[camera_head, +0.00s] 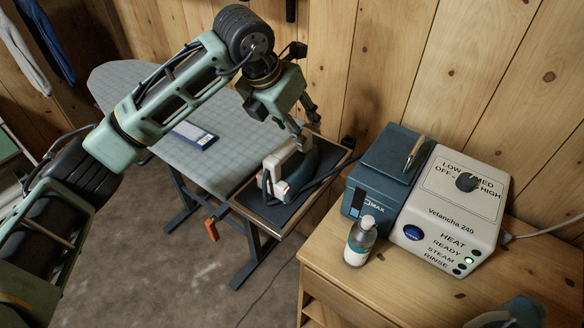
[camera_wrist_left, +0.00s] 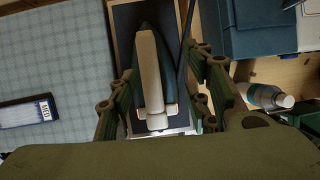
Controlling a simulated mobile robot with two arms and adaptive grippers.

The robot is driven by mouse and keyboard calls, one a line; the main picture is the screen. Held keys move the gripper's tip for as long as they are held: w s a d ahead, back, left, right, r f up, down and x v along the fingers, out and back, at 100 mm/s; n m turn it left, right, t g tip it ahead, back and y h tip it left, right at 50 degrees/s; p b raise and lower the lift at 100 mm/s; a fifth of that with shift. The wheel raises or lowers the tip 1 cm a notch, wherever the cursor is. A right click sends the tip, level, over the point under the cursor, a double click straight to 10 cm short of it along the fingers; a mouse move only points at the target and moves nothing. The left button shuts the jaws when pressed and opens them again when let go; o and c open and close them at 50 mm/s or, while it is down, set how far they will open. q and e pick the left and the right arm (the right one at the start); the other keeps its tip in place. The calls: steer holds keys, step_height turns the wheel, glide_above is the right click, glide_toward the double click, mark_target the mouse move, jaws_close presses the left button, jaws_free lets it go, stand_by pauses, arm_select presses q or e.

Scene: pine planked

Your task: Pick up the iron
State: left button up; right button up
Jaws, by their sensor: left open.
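The iron (camera_head: 280,172) rests on a dark pad in a wooden-edged tray (camera_head: 240,208) at the right end of the ironing board. It has a cream handle and a dark teal body, with a dark cord leading off to the right. My left gripper (camera_head: 306,128) is open just above the iron, its fingers pointing down. In the left wrist view the iron (camera_wrist_left: 152,85) lies lengthwise, with its handle between the open fingers (camera_wrist_left: 160,113). Whether a finger touches the handle cannot be told. At the head view's lower right, a teal part may be my right arm; no right gripper shows.
On the wooden cabinet (camera_head: 400,285) right of the iron stand a steam station (camera_head: 450,215), a blue tank (camera_head: 378,195) and a bottle (camera_head: 360,241). A planked wall closes the back.

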mark_target(293, 143)
arm_select(q)
steer(key=shift+w+a+r+y, duration=0.1)
steer(key=shift+w+a+y, duration=0.1)
steer(key=shift+a, duration=0.2)
steer(key=shift+w+a+r+y, duration=0.1)
steer(key=shift+a+y, duration=0.1)
steer(key=shift+a, duration=0.2)
steer(key=shift+w+f, duration=0.15)
steer(key=shift+f, duration=0.15)
steer(key=x, duration=0.2)
steer(key=p+x, duration=0.1)
steer(key=x, duration=0.1)
steer(key=p+x, duration=0.1)
steer(key=x, duration=0.1)
steer(key=shift+s+f, duration=0.25)
steer(key=shift+s, duration=0.1)
steer(key=shift+w+d+f, duration=0.15)
steer(key=shift+f, duration=0.25)
steer(key=shift+c, duration=0.2)
jaws_close()
steer(key=shift+w+r, duration=0.1)
steer(key=shift+r, duration=0.05)
